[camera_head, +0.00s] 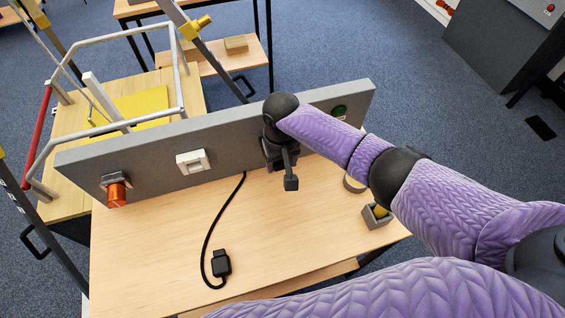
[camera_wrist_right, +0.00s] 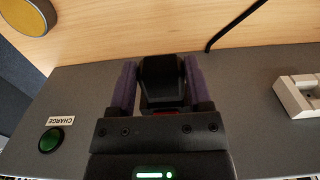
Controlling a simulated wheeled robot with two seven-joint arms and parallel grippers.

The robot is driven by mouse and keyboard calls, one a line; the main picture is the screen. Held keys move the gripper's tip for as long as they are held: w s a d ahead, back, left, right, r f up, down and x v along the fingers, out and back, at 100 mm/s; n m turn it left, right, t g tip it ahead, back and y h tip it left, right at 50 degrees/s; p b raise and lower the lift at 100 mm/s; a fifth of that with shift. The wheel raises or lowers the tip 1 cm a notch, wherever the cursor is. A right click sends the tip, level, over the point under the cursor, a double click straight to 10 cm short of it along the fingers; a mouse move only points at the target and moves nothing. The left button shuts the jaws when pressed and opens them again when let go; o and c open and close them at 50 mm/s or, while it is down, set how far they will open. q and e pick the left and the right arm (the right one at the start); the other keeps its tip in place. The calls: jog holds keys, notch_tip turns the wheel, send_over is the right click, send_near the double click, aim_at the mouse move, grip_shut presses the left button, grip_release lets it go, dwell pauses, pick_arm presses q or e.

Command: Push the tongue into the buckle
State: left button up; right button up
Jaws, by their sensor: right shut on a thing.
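My right gripper (camera_head: 284,166) is at the front face of the grey panel (camera_head: 227,148), right of its middle. In the right wrist view the purple fingers of my right gripper (camera_wrist_right: 162,85) are shut on a dark block (camera_wrist_right: 162,75), with a little red showing at its base. I cannot tell whether this block is the tongue or the buckle, and the gripper hides how it meets the panel. A black connector (camera_head: 221,263) on a black cable (camera_head: 205,238) lies on the table, apart from the gripper. My left gripper is not in view.
The panel carries an orange knob (camera_head: 117,194), a white switch (camera_head: 192,160) and a green button (camera_head: 339,111). A small grey holder (camera_head: 377,217) stands at the table's right edge, with a round tan item (camera_head: 354,183) behind. The wooden table (camera_head: 160,265) is clear at front left.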

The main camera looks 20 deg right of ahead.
jog(key=o, duration=1.3)
notch_tip(320, 180, up, 10)
jog(key=p, duration=0.3)
